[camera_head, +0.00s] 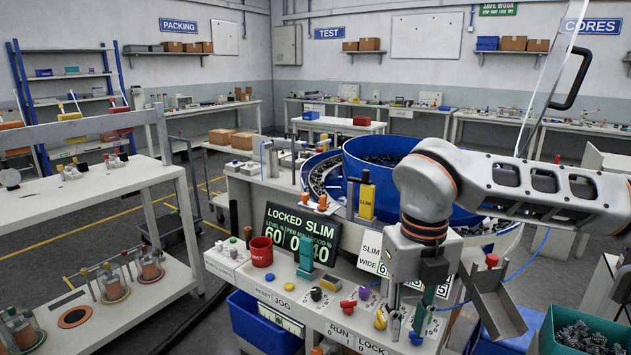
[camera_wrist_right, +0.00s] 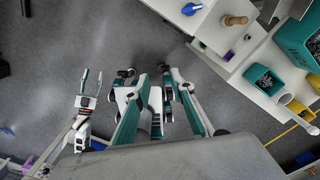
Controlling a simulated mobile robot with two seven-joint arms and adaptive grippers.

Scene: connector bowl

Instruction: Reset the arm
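My right arm comes in from the right in the head view, bent at a grey wrist. Its right gripper (camera_head: 408,322) points down over the front right of the white console (camera_head: 225,265). In the right wrist view its two teal-padded fingers (camera_wrist_right: 156,78) stand apart, with no object visible held between them. A white gripper with two separated prongs (camera_wrist_right: 91,80), seemingly my left one, shows at the left of the wrist view and looks empty. The left gripper is outside the head view.
The console carries coloured knobs, a red cup (camera_head: 262,252) and a "LOCKED SLIM" display (camera_head: 300,235). A blue bowl (camera_head: 375,150) stands behind. A metal chute (camera_head: 495,302) and teal bin (camera_head: 575,318) lie right of the gripper.

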